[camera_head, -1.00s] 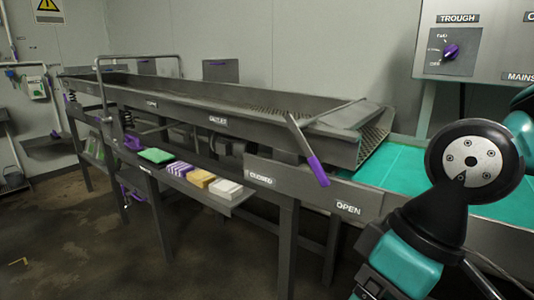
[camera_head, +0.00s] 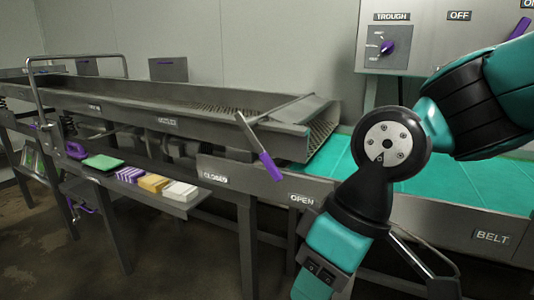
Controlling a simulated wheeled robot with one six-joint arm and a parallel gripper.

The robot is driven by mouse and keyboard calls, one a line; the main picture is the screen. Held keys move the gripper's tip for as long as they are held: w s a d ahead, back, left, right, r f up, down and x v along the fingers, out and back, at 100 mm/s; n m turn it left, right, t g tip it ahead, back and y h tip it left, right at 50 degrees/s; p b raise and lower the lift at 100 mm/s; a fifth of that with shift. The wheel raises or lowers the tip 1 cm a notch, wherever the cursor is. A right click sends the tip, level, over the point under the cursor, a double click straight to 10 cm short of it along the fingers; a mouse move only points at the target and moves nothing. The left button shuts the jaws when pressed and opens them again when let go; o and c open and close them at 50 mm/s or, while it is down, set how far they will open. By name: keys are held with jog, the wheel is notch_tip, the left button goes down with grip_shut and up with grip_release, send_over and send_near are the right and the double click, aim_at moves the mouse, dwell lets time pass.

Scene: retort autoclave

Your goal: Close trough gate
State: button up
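The trough (camera_head: 130,99) is a long grey metal channel that runs from the left to the middle of the view. Its gate lever (camera_head: 260,147) is a grey bar with a purple grip at the trough's right end. The lever slants down to the right, and its grip lies between the CLOSED label (camera_head: 215,177) and the OPEN label (camera_head: 302,199), nearer to OPEN. My teal and black arm fills the right side, in front of the belt. My gripper is not in view.
A green belt (camera_head: 480,183) runs on the right behind my arm. A control panel (camera_head: 440,35) with a purple TROUGH knob (camera_head: 388,47) stands at the back right. A low shelf (camera_head: 180,205) holds coloured cloths and blocks. Open floor lies at the front left.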

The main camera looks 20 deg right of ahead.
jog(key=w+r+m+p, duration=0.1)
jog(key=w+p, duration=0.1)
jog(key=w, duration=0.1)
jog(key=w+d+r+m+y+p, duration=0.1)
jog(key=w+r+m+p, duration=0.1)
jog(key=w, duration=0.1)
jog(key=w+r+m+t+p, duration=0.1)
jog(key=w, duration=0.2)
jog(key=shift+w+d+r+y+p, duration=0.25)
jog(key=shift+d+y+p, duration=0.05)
jog(key=shift+p, duration=0.1)
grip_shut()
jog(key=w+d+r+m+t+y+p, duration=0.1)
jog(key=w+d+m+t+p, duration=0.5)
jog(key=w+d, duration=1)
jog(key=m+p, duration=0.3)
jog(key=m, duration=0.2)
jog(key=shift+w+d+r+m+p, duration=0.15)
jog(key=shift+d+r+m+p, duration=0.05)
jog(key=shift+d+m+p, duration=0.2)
